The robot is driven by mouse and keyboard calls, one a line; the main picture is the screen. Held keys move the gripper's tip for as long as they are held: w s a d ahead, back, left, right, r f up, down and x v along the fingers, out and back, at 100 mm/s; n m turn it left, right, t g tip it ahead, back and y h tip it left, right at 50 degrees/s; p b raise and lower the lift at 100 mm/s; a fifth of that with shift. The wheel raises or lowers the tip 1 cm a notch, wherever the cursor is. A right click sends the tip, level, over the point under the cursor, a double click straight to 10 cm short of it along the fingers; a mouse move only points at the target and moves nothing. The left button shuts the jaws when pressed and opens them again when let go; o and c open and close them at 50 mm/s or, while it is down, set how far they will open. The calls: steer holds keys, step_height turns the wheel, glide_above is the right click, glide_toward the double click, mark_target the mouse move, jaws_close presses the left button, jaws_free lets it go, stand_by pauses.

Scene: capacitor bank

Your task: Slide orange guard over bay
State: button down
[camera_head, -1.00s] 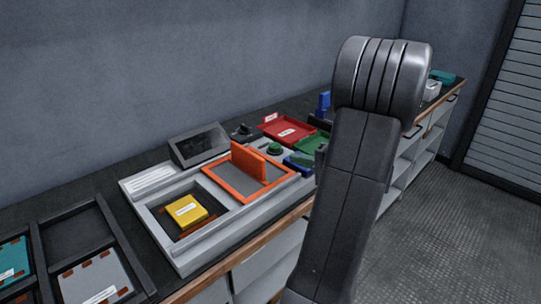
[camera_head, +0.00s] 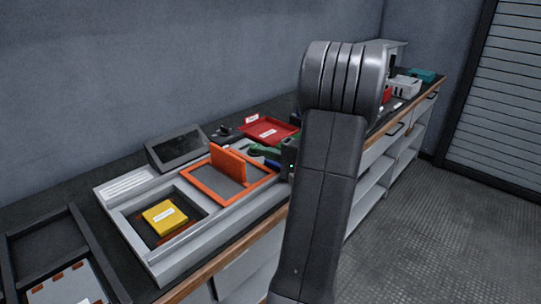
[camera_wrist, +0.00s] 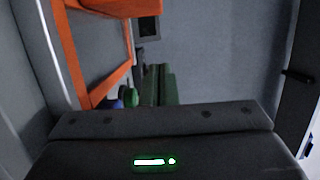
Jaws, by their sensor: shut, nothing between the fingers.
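The orange guard (camera_head: 229,182) is a flat frame around a grey panel with an upright orange fin. It sits on the right part of the pale grey fixture (camera_head: 157,262). The open bay (camera_head: 187,197) to its left holds a yellow block (camera_head: 165,216) with a white label, uncovered by the guard. My gripper (camera_wrist: 158,85) is shut and empty. In the head view it is mostly hidden behind my arm, close to the right end of the fixture. The guard's orange edge (camera_wrist: 97,50) shows on the left in the wrist view, apart from the fingers.
A dark slanted screen (camera_head: 177,147) stands behind the fixture. A red tray (camera_head: 267,131) lies at the back right. A black divided tray (camera_head: 72,225) is at the left. Blue and green items beside the guard are partly hidden. The floor (camera_head: 400,220) on the right is clear.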

mark_target(250, 166)
steer(key=x, duration=0.5)
steer(key=shift+a, duration=0.4)
steer(key=shift+s+a, duration=1)
steer(key=shift+s, duration=0.25)
steer(key=shift+s+a, duration=0.2)
steer(key=shift+s, duration=0.05)
steer(key=shift+s+a+f, duration=0.1)
steer(key=shift+s+a, duration=0.15)
steer(key=shift+s, duration=0.1)
steer(key=s+a+b, duration=0.3)
steer(key=s+a, duration=0.1)
steer(key=s, duration=0.1)
steer(key=s+a+b, duration=0.3)
steer(key=s+a, duration=0.1)
steer(key=s, duration=0.1)
steer(key=s+a+b, duration=0.3)
steer(key=s+a, duration=0.1)
steer(key=s, duration=0.1)
steer(key=shift+s+a, duration=0.15)
steer(key=shift+s, duration=0.2)
steer(key=shift+s+a, duration=0.4)
steer(key=shift+s, duration=0.15)
